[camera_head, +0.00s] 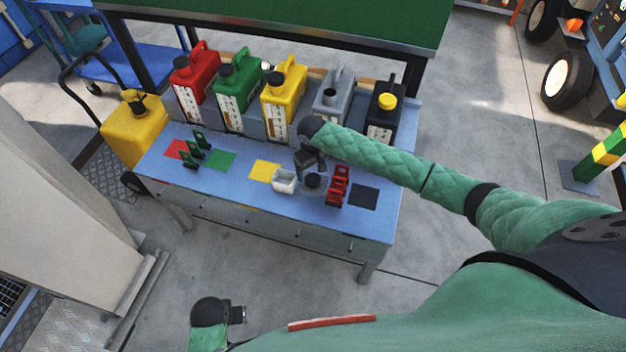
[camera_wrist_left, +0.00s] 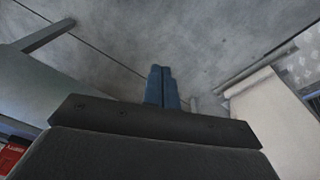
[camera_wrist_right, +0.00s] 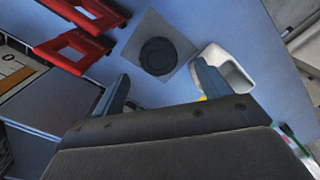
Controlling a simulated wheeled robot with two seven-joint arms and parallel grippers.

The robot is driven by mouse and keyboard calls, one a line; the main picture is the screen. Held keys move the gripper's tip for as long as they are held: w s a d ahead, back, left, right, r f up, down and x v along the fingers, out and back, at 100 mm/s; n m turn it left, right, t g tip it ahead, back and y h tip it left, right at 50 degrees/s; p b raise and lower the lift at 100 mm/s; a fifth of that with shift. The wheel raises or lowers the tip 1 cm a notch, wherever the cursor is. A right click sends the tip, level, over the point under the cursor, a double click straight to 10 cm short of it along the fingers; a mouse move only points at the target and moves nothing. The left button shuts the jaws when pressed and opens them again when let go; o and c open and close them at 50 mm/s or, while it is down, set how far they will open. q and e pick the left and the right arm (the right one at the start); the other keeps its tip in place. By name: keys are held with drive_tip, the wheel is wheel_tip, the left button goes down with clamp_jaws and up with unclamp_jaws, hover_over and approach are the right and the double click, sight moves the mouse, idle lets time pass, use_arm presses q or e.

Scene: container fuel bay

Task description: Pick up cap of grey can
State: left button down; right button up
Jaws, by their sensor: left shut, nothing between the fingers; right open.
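The dark round cap (camera_wrist_right: 158,56) lies flat on a grey square (camera_wrist_right: 178,30) on the blue table; it also shows in the head view (camera_head: 313,181). The grey can (camera_head: 329,97) stands at the back of the table with a dark round opening at its top. My right gripper (camera_wrist_right: 160,88) is open and empty above the table, pointing down. In its wrist view the cap appears ahead of the gap between the fingers, apart from both. My left gripper (camera_head: 241,314) is shut and empty, off the table's front; its fingers touch in the left wrist view (camera_wrist_left: 161,86).
A white tray (camera_head: 284,183) stands just left of the cap and red stands (camera_head: 338,186) just right. Red (camera_head: 196,80), green (camera_head: 238,90), yellow (camera_head: 284,97) and black (camera_head: 381,121) cans line the back. Green stands (camera_head: 190,157) are at the left.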

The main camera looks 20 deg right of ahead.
sight(313, 178)
wheel_tip(313, 178, down, 6)
drive_tip(key=shift+s+d+r+p, duration=0.1)
drive_tip(key=shift+d+p, duration=0.05)
drive_tip(key=shift+p, duration=0.75)
drive_tip(key=c, duration=1.1)
use_arm(q)
wheel_tip(313, 178, down, 8)
drive_tip(key=s, duration=0.1)
drive_tip(key=shift+s+a, duration=0.15)
drive_tip(key=shift+a, duration=0.25)
use_arm(e)
drive_tip(key=shift+o, duration=0.2)
